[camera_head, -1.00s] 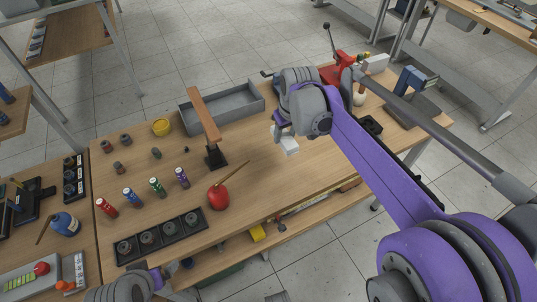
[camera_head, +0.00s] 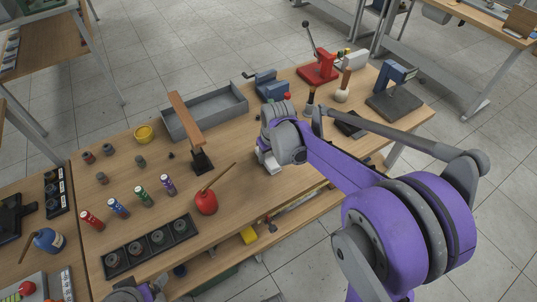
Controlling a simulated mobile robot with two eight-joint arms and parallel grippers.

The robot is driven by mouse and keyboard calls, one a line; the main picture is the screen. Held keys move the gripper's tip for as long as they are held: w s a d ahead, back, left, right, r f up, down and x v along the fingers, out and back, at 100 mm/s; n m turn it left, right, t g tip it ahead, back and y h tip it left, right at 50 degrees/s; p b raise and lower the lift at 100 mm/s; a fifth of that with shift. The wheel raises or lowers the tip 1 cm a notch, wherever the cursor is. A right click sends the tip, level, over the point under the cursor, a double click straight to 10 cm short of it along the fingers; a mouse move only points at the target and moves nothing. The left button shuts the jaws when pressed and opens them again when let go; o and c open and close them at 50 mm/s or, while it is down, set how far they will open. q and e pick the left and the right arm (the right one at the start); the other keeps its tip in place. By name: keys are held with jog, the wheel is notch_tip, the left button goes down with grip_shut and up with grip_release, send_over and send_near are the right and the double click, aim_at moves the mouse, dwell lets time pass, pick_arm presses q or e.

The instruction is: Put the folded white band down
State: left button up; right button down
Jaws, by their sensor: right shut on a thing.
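The folded white band (camera_head: 273,169) is a small pale block shape under my right gripper (camera_head: 268,161), near the front edge of the wooden bench (camera_head: 235,204). My right gripper is shut on it, pointing down, and the wrist hides much of the jaws. The band is low over the bench top; I cannot tell whether it touches the wood. Part of my left arm's end (camera_head: 140,291) shows at the bottom edge; its jaws are too cut off and small to read.
A red oil can (camera_head: 206,203) with a long spout stands left of the band. A post with a brown bar (camera_head: 187,118) and a grey tray (camera_head: 207,112) stand behind it. A black rack (camera_head: 150,247), several coloured cans and a red press (camera_head: 318,70) are also on the bench.

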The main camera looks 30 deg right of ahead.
jog(key=shift+f, duration=0.1)
jog(key=c, duration=0.8)
grip_release()
jog(key=shift+f, duration=0.1)
jog(key=o, duration=0.5)
jog(key=shift+c, duration=0.2)
